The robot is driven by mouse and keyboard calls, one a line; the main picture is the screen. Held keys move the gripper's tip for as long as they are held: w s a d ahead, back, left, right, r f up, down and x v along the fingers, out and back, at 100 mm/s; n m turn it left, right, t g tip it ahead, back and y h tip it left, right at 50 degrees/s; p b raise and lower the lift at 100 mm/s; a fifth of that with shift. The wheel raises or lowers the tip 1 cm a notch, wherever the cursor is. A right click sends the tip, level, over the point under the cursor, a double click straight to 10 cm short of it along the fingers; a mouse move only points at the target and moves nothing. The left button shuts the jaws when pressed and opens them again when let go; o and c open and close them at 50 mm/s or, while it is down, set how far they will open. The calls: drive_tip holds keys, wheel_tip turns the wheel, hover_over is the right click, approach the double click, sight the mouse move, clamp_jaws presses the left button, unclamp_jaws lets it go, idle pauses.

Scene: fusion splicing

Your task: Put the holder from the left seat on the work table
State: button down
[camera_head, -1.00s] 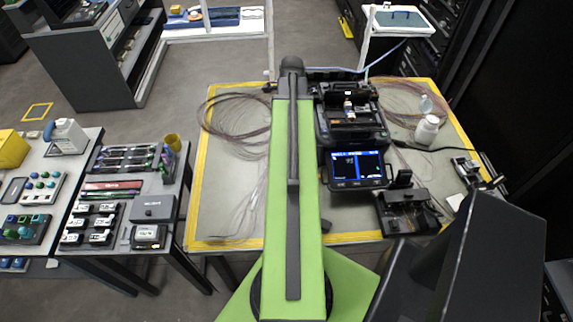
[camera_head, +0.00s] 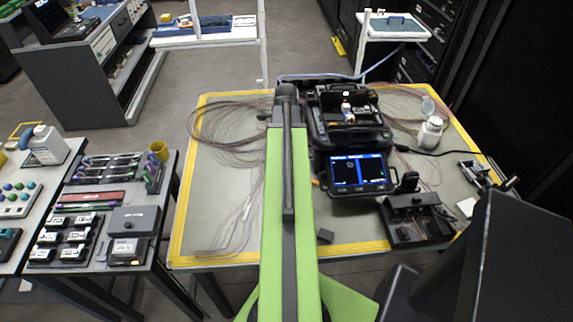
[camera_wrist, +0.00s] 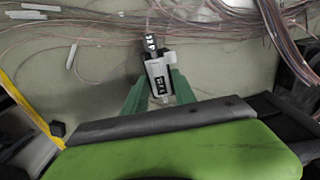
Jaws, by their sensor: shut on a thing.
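In the wrist view, my gripper (camera_wrist: 160,86) has its two green fingers closed on either side of a small black and silver-grey holder (camera_wrist: 157,72). The holder is over the grey mat of the work table (camera_wrist: 110,60); I cannot tell whether it touches it. In the head view, my arm hides the gripper and the holder. The work table (camera_head: 225,215), with a yellow border, also shows there. The black splicer (camera_head: 322,125) stands on it to the right of my arm, with its lit screen (camera_head: 358,172) in front. The left seat is not clear to see.
Loose thin fibres (camera_head: 225,130) lie on the left of the work table. A black tool (camera_head: 415,218) and a white bottle (camera_head: 430,132) are on its right. A side table with a grey box (camera_head: 133,220) stands to the left. The table's front left is mostly bare.

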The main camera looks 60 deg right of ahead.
wheel_tip(320, 180, down, 4)
drive_tip(key=b, duration=0.3)
drive_tip(key=shift+b, duration=0.35)
drive_tip(key=shift+r, duration=0.25)
drive_tip(key=shift+f, duration=0.2)
drive_tip(key=c, duration=1)
unclamp_jaws()
drive_tip(key=shift+r, duration=0.1)
wheel_tip(320, 180, up, 12)
drive_tip(key=p, duration=1.2)
drive_tip(key=shift+r+p, duration=0.1)
drive_tip(key=shift+p, duration=0.2)
